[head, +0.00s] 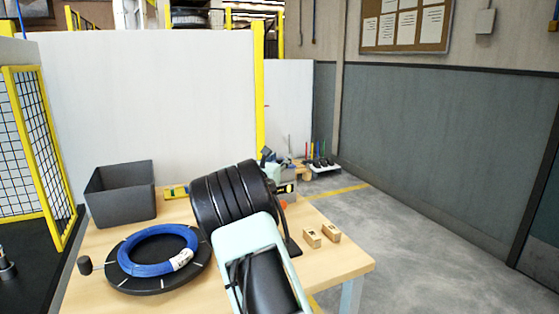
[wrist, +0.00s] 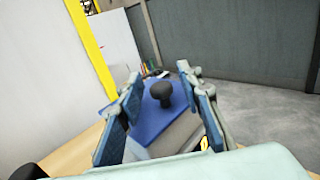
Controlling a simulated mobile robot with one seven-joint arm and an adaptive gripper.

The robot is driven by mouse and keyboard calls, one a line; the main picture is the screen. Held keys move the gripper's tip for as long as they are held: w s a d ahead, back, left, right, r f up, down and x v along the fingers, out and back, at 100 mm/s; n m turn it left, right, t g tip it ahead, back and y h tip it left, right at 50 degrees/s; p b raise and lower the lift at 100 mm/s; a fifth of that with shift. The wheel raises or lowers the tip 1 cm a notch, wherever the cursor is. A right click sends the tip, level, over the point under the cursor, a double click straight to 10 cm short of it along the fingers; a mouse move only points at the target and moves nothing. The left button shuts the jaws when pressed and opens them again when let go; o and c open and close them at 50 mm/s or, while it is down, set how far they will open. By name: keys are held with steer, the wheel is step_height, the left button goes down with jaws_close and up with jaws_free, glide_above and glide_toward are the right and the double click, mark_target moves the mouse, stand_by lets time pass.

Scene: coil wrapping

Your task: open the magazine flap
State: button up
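In the wrist view, a blue panel (wrist: 160,122), which looks like the magazine flap, lies ahead with a dark round knob (wrist: 161,91) standing on it. My gripper (wrist: 158,80) is open, with one blue-padded finger on each side of the knob in the picture. There are gaps between the knob and both fingers, and I cannot tell how far ahead of the fingertips it is. The flap looks closed, but its edges are partly hidden by the fingers. In the head view my arm hides the flap, the knob and most of my gripper.
On the wooden table (head: 345,262) stand a grey bin (head: 121,195) and a dark turntable (head: 135,280) carrying a blue coil (head: 150,268). Two small wooden blocks (head: 312,238) lie near the right edge. A yellow-framed mesh guard (head: 40,150) stands at left. Floor at right is clear.

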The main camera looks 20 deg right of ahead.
steer(key=shift+c, duration=0.5)
jaws_close()
steer(key=shift+r+p, duration=0.15)
steer(key=shift+p, duration=0.15)
